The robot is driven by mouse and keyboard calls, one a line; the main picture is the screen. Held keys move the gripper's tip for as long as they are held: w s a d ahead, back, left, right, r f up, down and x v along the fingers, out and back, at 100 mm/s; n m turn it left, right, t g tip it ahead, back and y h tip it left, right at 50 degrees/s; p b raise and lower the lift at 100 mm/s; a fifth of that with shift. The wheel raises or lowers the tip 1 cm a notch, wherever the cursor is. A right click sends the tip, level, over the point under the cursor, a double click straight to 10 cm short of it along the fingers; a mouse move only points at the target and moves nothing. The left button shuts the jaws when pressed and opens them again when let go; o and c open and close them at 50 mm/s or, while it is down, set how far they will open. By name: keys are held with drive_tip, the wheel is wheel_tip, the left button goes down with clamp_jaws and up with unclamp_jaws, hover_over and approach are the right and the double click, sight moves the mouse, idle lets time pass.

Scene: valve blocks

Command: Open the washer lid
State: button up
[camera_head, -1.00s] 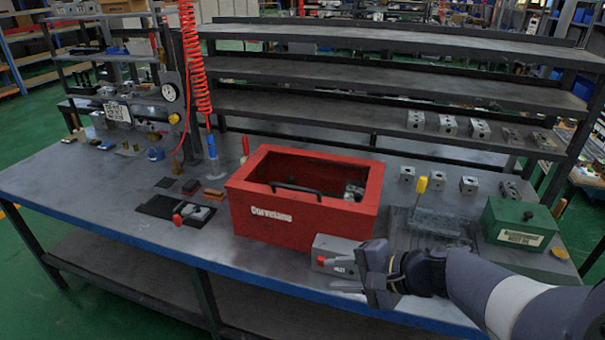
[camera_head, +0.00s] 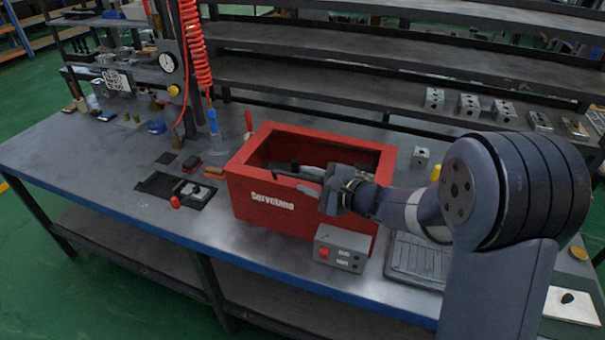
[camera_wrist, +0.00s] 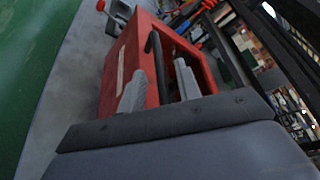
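The washer (camera_head: 290,207) is a red box in the middle of the bench, with white lettering on its front. Its top shows a red frame around a dark middle; I cannot tell whether a clear lid covers it. A black bar handle (camera_wrist: 154,55) runs along its top near the front edge, partly hidden by my gripper in the head view. My gripper (camera_head: 302,179) is over the front edge of the box. In the wrist view my gripper (camera_wrist: 160,67) has its two grey fingers apart, one on each side of the handle, with gaps visible.
A grey control box (camera_head: 342,249) with a red button stands right in front of the washer, below my arm. A black fixture (camera_head: 176,189) with a red knob lies to the left. A coiled red hose (camera_head: 195,55) hangs behind. Bench at far left is mostly clear.

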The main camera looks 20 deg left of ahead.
drive_tip(key=shift+x, duration=1.2)
drive_tip(key=shift+c, duration=0.4)
clamp_jaws()
